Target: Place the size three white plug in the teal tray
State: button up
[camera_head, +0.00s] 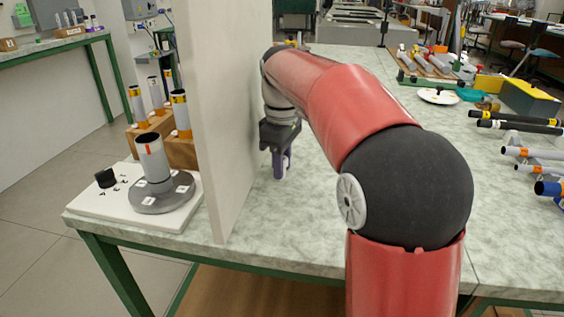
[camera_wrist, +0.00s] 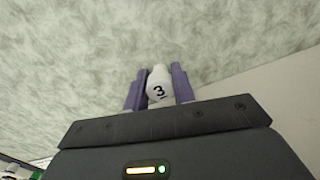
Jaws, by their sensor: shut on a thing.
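The white plug marked 3 (camera_wrist: 159,84) is between the two purple fingers of my gripper (camera_wrist: 158,90) in the wrist view. The fingers are shut on it. In the head view my gripper (camera_head: 283,166) points down over the table, just right of the pale upright panel; the plug cannot be made out there. A small teal object (camera_head: 469,95), perhaps the teal tray, lies on the far right part of the table, beside a white plate (camera_head: 438,96). It is partly crowded by other things, and its inside is not clear.
The pale panel (camera_head: 228,130) stands close left of my gripper. Left of it is a white board (camera_head: 110,205) with a grey round base and tube. Dark and white rods (camera_head: 515,125) lie on racks at the right. The mottled table (camera_head: 300,215) is clear beneath my gripper.

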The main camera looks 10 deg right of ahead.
jog(key=shift+f, duration=0.1)
jog(key=o, duration=1)
